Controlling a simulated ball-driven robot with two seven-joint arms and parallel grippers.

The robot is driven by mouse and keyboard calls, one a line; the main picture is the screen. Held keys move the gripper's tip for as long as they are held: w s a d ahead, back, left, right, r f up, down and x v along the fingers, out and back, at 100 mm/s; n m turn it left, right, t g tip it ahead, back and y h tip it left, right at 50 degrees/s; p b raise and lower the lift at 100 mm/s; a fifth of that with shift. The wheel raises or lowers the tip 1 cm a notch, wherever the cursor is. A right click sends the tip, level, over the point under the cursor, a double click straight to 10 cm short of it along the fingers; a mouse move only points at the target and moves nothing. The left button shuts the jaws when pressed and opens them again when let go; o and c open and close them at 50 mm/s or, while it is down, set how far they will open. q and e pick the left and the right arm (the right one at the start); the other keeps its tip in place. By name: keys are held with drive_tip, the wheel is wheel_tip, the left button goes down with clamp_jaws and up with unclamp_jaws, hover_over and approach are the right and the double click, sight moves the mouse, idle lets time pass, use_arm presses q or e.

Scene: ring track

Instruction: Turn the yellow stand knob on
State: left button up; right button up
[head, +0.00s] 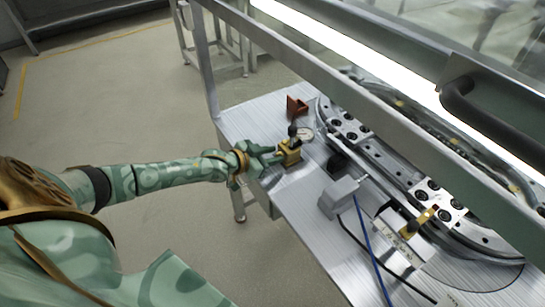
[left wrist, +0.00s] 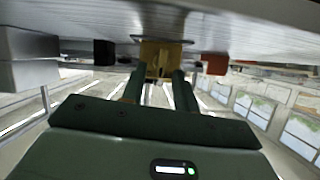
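The yellow stand (head: 290,155) is a small brass-coloured block on the metal table near its left edge, with a round dial gauge (head: 305,134) and a dark upright part by it. In the left wrist view, the yellow stand (left wrist: 161,54) shows straight ahead below the table surface, which looks upside down. My left gripper (head: 275,154) is right at the near side of the stand. Its fingers are apart (left wrist: 158,78), their tips towards the stand's two sides; I cannot tell whether they touch it. The knob itself is not clear. My right gripper is not in view.
A brown angled piece (head: 297,106) stands behind the yellow stand. A grey box (head: 341,195) with cables is to the right, beside the curved ring track (head: 395,172). A metal frame beam (head: 310,67) crosses above the table. The floor at left is free.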

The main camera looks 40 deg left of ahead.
use_arm(q)
drive_tip(key=c, duration=0.6)
clamp_jaws()
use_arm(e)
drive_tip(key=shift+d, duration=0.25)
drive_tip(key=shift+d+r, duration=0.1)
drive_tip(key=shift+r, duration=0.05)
use_arm(q)
drive_tip(key=shift+s+d+r+m+y+p, duration=0.15)
drive_tip(key=shift+m+y+p, duration=0.2)
drive_tip(key=shift+p, duration=0.5)
drive_tip(key=shift+d+m+t+y+p, duration=0.15)
drive_tip(key=shift+m+t+y+p, duration=0.15)
drive_tip(key=shift+m+p, duration=0.25)
drive_tip(key=shift+d+f+m+t+y, duration=0.15)
drive_tip(key=shift+f+m+t+y, duration=0.25)
drive_tip(key=shift+m, duration=0.4)
drive_tip(key=shift+s+d+f+m+y, duration=0.15)
drive_tip(key=shift+m+y, duration=0.2)
drive_tip(key=shift+m, duration=0.55)
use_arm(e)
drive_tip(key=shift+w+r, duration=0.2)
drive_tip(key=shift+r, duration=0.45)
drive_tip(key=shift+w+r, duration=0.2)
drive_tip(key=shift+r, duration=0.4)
use_arm(q)
drive_tip(key=shift+t, duration=0.3)
